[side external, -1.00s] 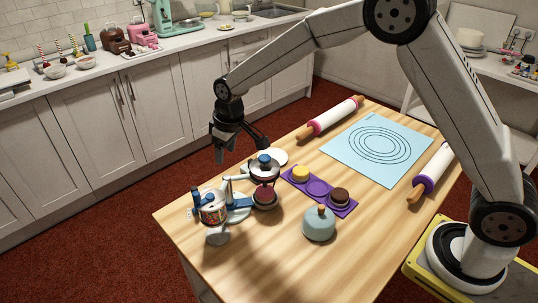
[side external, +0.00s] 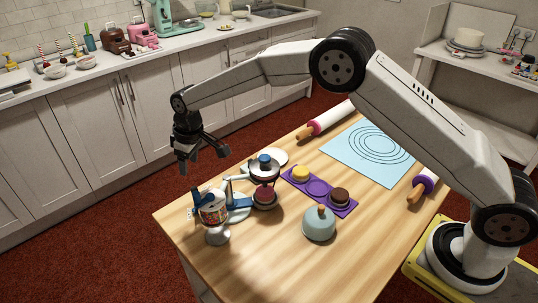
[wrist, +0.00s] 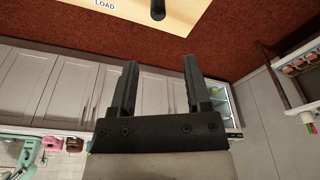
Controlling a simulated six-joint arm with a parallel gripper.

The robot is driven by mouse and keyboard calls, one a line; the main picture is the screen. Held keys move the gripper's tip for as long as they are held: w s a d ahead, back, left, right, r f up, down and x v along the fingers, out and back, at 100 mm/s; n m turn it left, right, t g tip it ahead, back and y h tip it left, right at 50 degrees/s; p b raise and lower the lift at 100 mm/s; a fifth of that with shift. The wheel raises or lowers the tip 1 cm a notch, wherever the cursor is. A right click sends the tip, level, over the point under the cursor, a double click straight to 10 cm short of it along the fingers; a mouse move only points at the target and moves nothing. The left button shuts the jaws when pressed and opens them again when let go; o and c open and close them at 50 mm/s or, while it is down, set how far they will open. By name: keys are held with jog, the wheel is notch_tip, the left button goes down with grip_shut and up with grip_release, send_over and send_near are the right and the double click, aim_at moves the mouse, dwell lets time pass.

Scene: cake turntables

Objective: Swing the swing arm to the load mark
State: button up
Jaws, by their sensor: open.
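The pale swing arm (side external: 236,178) stands at the table's near-left end. It reaches toward a blue-knobbed round part (side external: 265,168) above a small dark pink cake (side external: 264,196).
A purple tray (side external: 317,188) with small cakes and a pale blue domed pot (side external: 319,224) stand to the right. Rolling pins (side external: 330,118) and a blue mat (side external: 345,160) lie farther back. A dark post end (wrist: 158,10) shows near the LOAD mark.

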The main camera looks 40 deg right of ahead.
aim_at(195, 187)
jog(key=shift+f, duration=4.55)
grip_shut()
jog(key=shift+w+d, duration=0.1)
jog(key=shift+d, duration=0.05)
jog(key=shift+w+d, duration=0.9)
jog(key=shift+w, duration=0.1)
